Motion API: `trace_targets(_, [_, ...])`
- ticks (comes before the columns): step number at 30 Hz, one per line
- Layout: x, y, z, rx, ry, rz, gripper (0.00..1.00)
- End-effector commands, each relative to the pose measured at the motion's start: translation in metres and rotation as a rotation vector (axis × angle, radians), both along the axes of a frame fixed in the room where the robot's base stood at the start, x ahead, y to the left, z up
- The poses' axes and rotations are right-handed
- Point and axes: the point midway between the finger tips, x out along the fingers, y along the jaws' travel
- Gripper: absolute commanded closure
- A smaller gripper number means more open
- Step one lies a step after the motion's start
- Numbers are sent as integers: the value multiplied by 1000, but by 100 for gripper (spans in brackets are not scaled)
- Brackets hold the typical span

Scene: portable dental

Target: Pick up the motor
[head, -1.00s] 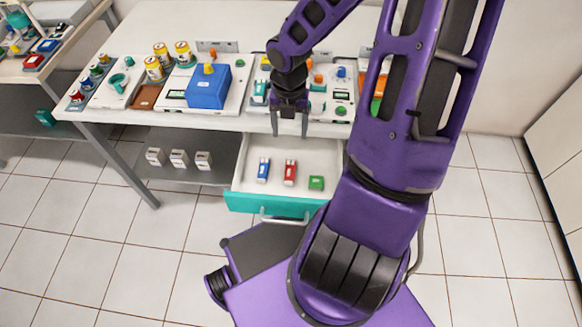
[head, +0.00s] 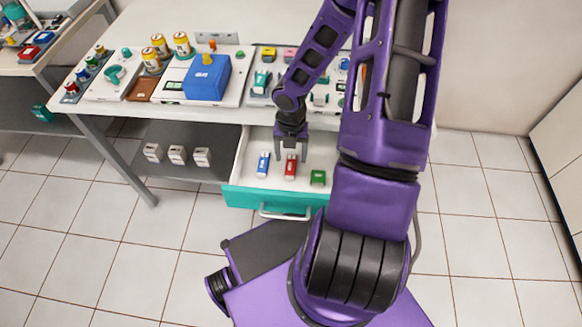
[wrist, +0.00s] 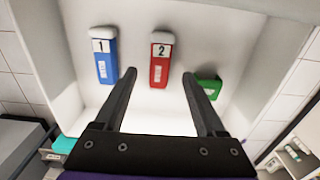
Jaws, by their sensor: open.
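No part is plainly recognisable as the motor. The open drawer (head: 240,186) holds a blue block (head: 263,165) at left, a red block (head: 290,170) in the middle and a green block (head: 318,178) at right. The green block (wrist: 209,84) is partly hidden by a finger. My gripper (head: 291,158) is open and empty over the drawer. In the wrist view its fingertips (wrist: 160,73) lie either side of the red block, apparently still above it.
The worktop (head: 135,117) above the drawer carries a blue box (head: 206,80), several yellow-topped cans and small coloured parts. Several white boxes (head: 176,155) sit on the lower shelf at left. Drawer walls surround the blocks. My arm hides the table's right part.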

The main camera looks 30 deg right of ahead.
Motion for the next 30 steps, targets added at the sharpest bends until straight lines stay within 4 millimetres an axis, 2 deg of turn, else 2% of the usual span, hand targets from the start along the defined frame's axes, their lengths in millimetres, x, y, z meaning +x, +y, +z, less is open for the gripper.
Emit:
trace_targets(1, [1, 0, -14, 1, 2, 1, 28])
trace_targets(6, [2, -1, -32, -1, 1, 1, 28])
trace_targets(15, [2, -1, -34, -1, 1, 0, 29])
trace_targets(27, [2, -1, -33, -1, 1, 0, 100])
trace_targets(30, [2, -1, -33, -1, 1, 0, 100])
